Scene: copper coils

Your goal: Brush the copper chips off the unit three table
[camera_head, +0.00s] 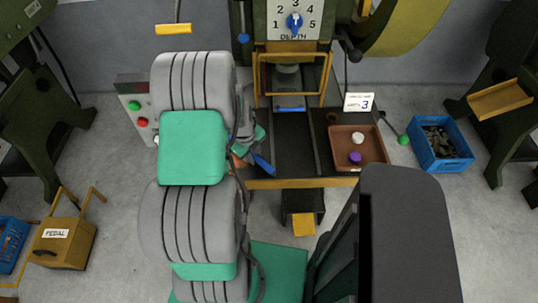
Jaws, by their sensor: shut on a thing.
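The unit three table (294,150) has a dark top with a wooden front edge and stands under the green machine, with a card (359,102) marked 3 at its right. My gripper (250,147) is at the table's left edge, partly hidden behind my arm. It is shut on a blue-handled tool (263,164), which looks like the brush; its handle points down and right. The tool's head is mostly hidden, so I cannot tell whether it touches the table. I cannot make out any copper chips on the visible tabletop.
A brown tray (376,143) with a white and a purple knob sits on the table's right part. A depth dial (294,22) is above. A blue crate (441,143) of dark pieces stands on the floor at right. A pedal box (62,243) stands at lower left.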

